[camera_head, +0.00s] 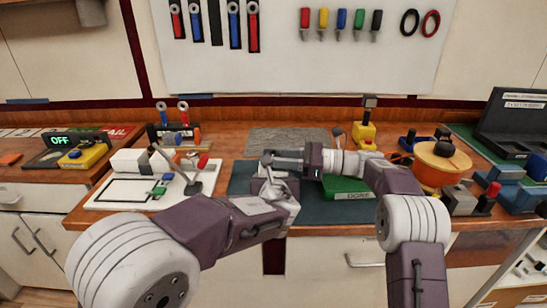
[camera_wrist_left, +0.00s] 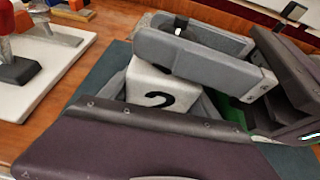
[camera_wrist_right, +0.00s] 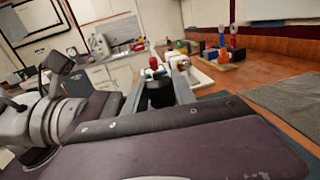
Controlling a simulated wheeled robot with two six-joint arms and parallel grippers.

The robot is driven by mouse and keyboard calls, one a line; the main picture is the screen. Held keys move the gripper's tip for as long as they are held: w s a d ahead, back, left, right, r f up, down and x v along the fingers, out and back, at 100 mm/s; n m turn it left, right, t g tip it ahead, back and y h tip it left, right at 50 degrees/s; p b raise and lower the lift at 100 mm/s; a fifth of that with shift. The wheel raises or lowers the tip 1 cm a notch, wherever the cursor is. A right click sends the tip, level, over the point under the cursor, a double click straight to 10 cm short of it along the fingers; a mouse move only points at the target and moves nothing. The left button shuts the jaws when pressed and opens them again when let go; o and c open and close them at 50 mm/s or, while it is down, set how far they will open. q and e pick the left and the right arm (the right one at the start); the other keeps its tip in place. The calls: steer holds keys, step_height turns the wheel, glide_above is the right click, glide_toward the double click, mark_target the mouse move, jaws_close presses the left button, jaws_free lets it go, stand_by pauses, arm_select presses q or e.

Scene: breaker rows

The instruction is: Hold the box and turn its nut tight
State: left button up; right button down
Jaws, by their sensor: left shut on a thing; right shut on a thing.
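The box (camera_wrist_left: 155,88) is white with a black 2 on its face. It sits over the dark teal mat (camera_head: 320,207), mostly hidden by my arms in the head view. My left gripper (camera_head: 272,183) is shut on the box, its grey fingers on either side in the left wrist view. My right gripper (camera_head: 272,158) comes in from the right above the box. Its fingers are shut on a dark round piece (camera_wrist_right: 160,94), which looks like the nut; its top shows between the fingers in the left wrist view (camera_wrist_left: 180,24). The nut's seating on the box is hidden.
A green tray labelled DONE (camera_head: 346,184) is beside my right gripper. A white board with small parts (camera_head: 120,191) lies to the left, an orange round container (camera_head: 441,165) to the right. A grey pad (camera_head: 287,138) behind is clear.

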steer(key=shift+d+m+t, duration=0.1)
steer(key=shift+m+t, duration=0.3)
steer(key=shift+t, duration=0.2)
steer(key=c, duration=1)
jaws_free()
steer(key=v, duration=1.2)
steer(key=x, duration=1)
steer(key=shift+a, duration=0.3)
